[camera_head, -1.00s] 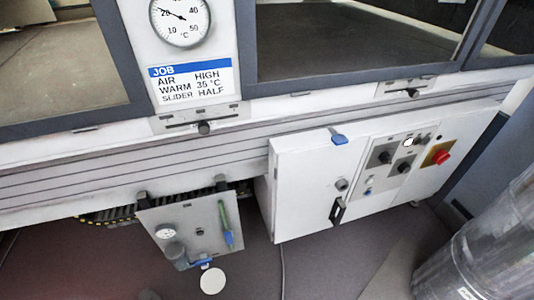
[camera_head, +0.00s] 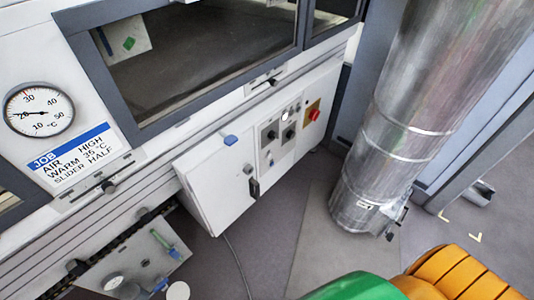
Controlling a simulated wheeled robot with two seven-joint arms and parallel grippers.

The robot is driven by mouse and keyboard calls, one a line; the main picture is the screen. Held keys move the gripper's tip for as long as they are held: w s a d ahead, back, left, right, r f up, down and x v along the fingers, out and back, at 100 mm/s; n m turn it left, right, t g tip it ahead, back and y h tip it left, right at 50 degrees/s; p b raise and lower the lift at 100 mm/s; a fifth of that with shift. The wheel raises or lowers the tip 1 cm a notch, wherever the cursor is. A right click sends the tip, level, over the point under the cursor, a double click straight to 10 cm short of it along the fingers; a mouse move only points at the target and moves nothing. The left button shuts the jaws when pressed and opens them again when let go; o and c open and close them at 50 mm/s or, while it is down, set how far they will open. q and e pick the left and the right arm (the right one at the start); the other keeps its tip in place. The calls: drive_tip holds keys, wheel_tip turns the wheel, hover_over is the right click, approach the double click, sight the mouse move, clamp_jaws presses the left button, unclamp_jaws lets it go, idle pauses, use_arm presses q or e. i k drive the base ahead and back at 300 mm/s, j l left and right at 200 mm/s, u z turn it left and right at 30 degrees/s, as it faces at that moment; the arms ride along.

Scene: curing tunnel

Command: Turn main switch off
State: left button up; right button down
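A white control cabinet (camera_head: 215,185) hangs under the machine, left of the metal duct. Its right part carries a grey panel with dark knobs (camera_head: 289,134) and small round lights or buttons. A red knob on a yellow-orange plate (camera_head: 313,113) sits at the panel's far right. A black handle (camera_head: 253,188) is on the cabinet front, lower down, below a small round lock-like part. I cannot read which control is labelled as the main switch, nor its position. Neither of my grippers is in view.
A large metal duct (camera_head: 385,170) stands right of the cabinet. A job card (camera_head: 75,155) reads air high, warm 35 °C, slider half, below a dial gauge (camera_head: 38,110). A clipboard-like plate (camera_head: 135,260) hangs at lower left. A green and orange object (camera_head: 455,272) fills the bottom right.

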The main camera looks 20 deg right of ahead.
sight(314, 115)
drive_tip(key=z, duration=1.25)
